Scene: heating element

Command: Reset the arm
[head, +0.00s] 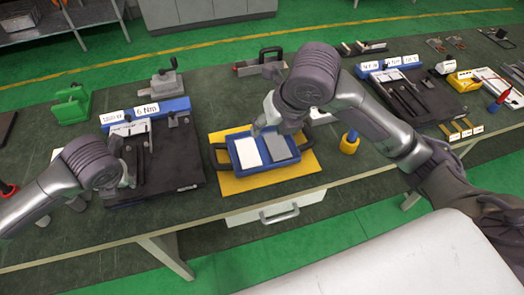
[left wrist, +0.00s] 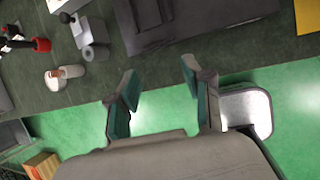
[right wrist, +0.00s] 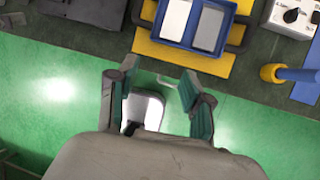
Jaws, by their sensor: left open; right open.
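My right gripper (head: 268,122) is over the table near the blue tray in the head view. In the right wrist view its two fingers (right wrist: 155,92) are apart with nothing between them. My left gripper (head: 100,198) is low at the left, near the front edge of the table. In the left wrist view its fingers (left wrist: 158,88) are apart and empty, with green floor below.
A blue tray (head: 235,163) with a white and a grey block lies on a yellow mat (head: 245,186). A black fixture (head: 190,178) stands to its left, and another black fixture (head: 425,115) to the right.

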